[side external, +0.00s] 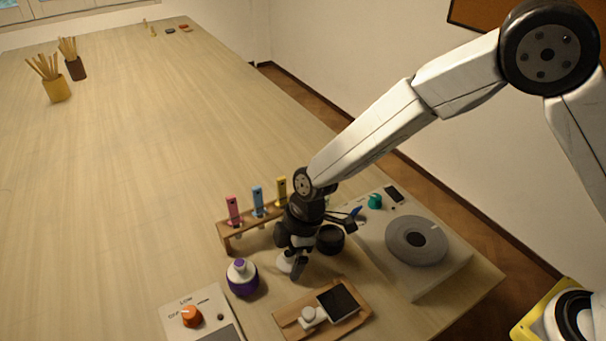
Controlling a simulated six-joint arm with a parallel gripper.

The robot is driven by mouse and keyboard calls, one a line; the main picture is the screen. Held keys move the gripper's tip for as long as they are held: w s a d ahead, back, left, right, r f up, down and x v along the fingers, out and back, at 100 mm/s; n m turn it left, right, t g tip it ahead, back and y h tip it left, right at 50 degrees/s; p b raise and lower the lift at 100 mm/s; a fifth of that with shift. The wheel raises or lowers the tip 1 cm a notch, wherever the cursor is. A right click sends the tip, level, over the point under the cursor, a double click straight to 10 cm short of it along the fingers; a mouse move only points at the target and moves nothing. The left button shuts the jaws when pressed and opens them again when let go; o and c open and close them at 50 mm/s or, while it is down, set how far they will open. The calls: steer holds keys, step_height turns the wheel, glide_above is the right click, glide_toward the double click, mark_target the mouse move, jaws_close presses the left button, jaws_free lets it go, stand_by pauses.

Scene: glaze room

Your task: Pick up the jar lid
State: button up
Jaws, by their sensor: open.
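My gripper (290,257) points down near the front of the table, with its dark fingers apart. A small white piece (285,265) shows low between and behind the fingers; it may be the jar lid, but the fingers cover much of it. I cannot tell whether they touch it. Just left of the gripper stands a round purple jar (243,284) with a white top and a purple knob. A black round dish (330,239) sits close to the right of the gripper.
A wooden rack (228,239) with pink, blue and yellow tubes stands behind the gripper. A grey wheel device (417,241) is on the right. A wooden board (291,319) and an orange-knob box (191,316) lie in front.

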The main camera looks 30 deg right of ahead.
steer(key=c, duration=1.1)
steer(key=shift+c, duration=0.2)
steer(key=shift+r, duration=0.15)
steer(key=shift+r, duration=0.85)
steer(key=s+d+r, duration=0.3)
steer(key=s+r, duration=0.2)
steer(key=s, duration=0.1)
steer(key=s+d+r, duration=0.3)
steer(key=s+r, duration=0.3)
steer(key=shift+s+d, duration=0.25)
